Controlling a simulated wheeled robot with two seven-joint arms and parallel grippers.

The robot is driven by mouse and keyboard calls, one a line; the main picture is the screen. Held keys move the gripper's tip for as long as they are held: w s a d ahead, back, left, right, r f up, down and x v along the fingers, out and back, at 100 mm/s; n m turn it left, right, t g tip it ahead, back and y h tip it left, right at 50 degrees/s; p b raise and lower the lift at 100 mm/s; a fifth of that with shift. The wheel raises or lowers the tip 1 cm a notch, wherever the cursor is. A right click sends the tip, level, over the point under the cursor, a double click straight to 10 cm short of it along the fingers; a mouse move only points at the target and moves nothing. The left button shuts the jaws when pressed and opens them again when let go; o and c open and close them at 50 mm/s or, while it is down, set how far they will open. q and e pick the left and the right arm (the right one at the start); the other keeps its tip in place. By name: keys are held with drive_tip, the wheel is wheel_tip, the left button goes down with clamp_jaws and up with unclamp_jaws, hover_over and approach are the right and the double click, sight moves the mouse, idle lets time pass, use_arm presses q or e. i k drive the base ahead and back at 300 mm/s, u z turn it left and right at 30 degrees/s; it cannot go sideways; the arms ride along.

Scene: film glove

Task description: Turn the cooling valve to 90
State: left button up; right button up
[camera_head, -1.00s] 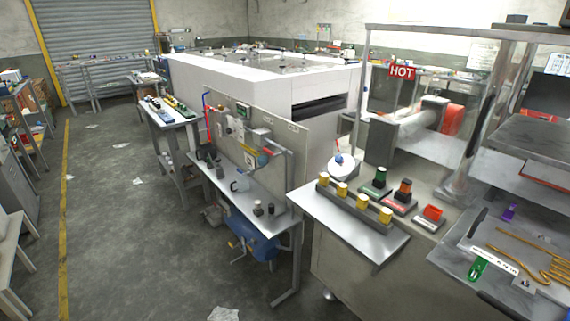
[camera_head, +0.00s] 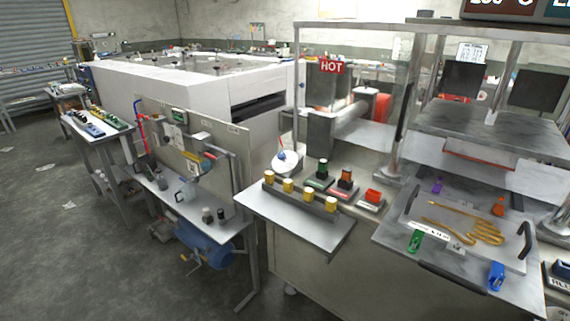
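Which item is the cooling valve I cannot tell for certain. A white round dial (camera_head: 285,164) with a red and blue pointer stands at the back left corner of the machine's bench, behind a row of yellow knobs; its setting is too small to read. A grey upright panel (camera_head: 222,150) left of it carries small gauges and fittings, with a red and blue pipe (camera_head: 140,125) at its left edge. Neither of my grippers shows in the head view.
A metal shelf (camera_head: 285,222) juts out in front of the yellow knobs. The floor at left is mostly clear, with scattered papers.

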sight(281, 156)
drive_tip(key=z, duration=3.65)
drive_tip(key=k, duration=1.55)
drive_tip(key=u, duration=1.75)
